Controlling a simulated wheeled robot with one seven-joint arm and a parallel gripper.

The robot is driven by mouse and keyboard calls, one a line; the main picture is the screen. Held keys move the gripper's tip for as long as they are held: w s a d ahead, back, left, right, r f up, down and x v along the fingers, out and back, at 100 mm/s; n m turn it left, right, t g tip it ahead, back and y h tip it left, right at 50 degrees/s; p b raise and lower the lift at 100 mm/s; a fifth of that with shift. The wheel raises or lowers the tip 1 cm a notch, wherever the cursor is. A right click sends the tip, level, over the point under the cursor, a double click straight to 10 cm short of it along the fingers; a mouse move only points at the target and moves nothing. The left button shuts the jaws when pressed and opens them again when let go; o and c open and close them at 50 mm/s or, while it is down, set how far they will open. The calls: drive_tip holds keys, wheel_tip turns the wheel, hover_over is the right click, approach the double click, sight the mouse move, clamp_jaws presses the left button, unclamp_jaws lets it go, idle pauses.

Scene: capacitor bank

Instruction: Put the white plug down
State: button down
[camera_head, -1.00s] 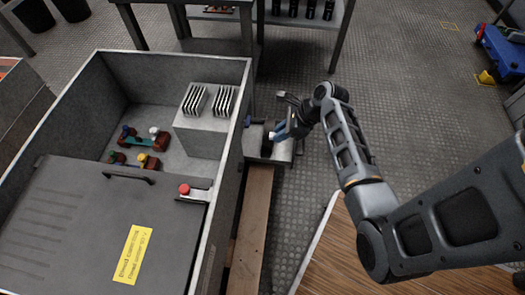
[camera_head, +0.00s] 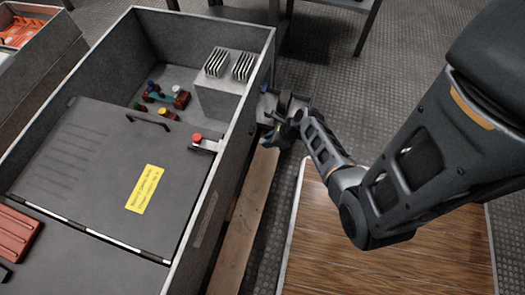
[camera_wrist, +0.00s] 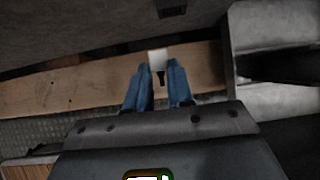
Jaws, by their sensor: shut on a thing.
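My gripper (camera_wrist: 158,78) is shut on the white plug (camera_wrist: 158,57) in the wrist view. The plug's pale block shows just past the two blue fingertips, with a dark stem below it between them. In the head view my gripper (camera_head: 272,128) is low, outside the right wall of the grey cabinet. The plug cannot be made out there. Below the plug in the wrist view is a wooden plank (camera_wrist: 95,84); I cannot tell the height between them.
The open grey cabinet (camera_head: 215,150) holds a finned block (camera_head: 228,85), coloured terminals (camera_head: 160,95) and a red button (camera_head: 197,137). A plank (camera_head: 245,220) runs along its right side. A small grey stand (camera_head: 268,104) is by my gripper. A wooden-topped surface (camera_head: 400,250) is at right.

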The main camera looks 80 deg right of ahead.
drive_tip(key=b, duration=0.4)
approach(264, 154)
drive_tip(key=shift+w+r+x, duration=0.1)
drive_tip(key=shift+w+x, duration=0.05)
drive_tip(key=shift+x, duration=1.1)
drive_tip(key=shift+w+r+x, duration=0.1)
drive_tip(key=shift+w+x, duration=0.1)
drive_tip(key=shift+x, duration=1.05)
drive_tip(key=shift+f, duration=0.4)
drive_tip(key=shift+f+b, duration=0.25)
drive_tip(key=shift+b, duration=0.05)
drive_tip(key=c, duration=1)
unclamp_jaws()
